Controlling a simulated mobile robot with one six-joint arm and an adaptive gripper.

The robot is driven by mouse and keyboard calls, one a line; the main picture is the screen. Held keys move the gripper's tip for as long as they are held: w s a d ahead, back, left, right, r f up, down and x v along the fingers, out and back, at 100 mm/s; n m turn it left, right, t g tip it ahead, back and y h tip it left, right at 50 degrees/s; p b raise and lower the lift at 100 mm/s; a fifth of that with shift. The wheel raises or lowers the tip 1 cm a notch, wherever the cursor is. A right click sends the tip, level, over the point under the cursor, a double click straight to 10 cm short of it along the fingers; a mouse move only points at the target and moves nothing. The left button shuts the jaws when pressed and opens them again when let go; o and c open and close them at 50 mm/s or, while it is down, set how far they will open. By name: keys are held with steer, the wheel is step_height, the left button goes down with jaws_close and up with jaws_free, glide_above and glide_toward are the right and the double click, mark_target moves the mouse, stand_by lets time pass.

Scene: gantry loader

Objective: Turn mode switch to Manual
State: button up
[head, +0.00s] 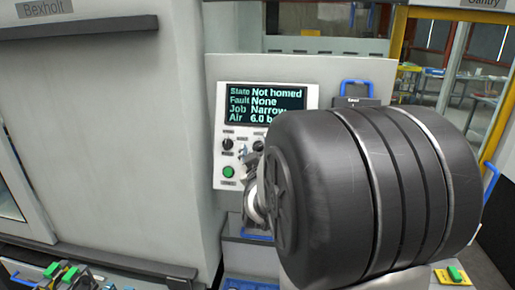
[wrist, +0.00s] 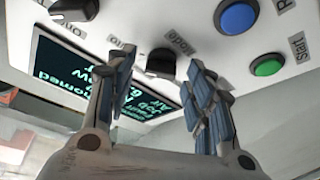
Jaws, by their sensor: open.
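The mode switch is a small black knob on the white control panel (head: 311,120). In the wrist view the knob (wrist: 161,63) shows between my fingertips, beside a label that appears to read Mode. In the head view it appears to be the left knob (head: 227,144) under the screen. My gripper (wrist: 157,60) is open, one finger on each side of the knob in the picture. I cannot tell whether the fingers touch it. Its pointer direction is unclear. In the head view my gripper (head: 244,152) is small and partly hidden by my dark arm.
A screen (head: 266,103) reads State Not homed, Fault None, Job Narrow. A second black knob (wrist: 74,9), a blue button (wrist: 236,17) and a green Start button (wrist: 267,65) sit nearby. A grey cabinet (head: 100,120) stands at the left.

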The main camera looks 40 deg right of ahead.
steer(key=c, duration=1.1)
steer(key=shift+o, duration=0.2)
steer(key=shift+n, duration=0.4)
steer(key=shift+s+d+n+y+b, duration=0.1)
steer(key=shift+n+y+b, duration=0.5)
steer(key=shift+n, duration=0.5)
steer(key=n, duration=0.2)
steer(key=n+y, duration=0.1)
steer(key=n, duration=0.1)
steer(key=shift+r+y, duration=0.2)
steer(key=shift+y, duration=0.1)
steer(key=n+y, duration=0.1)
steer(key=n, duration=0.2)
steer(key=shift+d+r, duration=0.1)
steer(key=shift+r, duration=0.05)
steer(key=shift+n+g+y+p, duration=0.4)
steer(key=shift+n+g+p, duration=0.2)
steer(key=shift+n+p, duration=0.8)
steer(key=shift+n, duration=0.4)
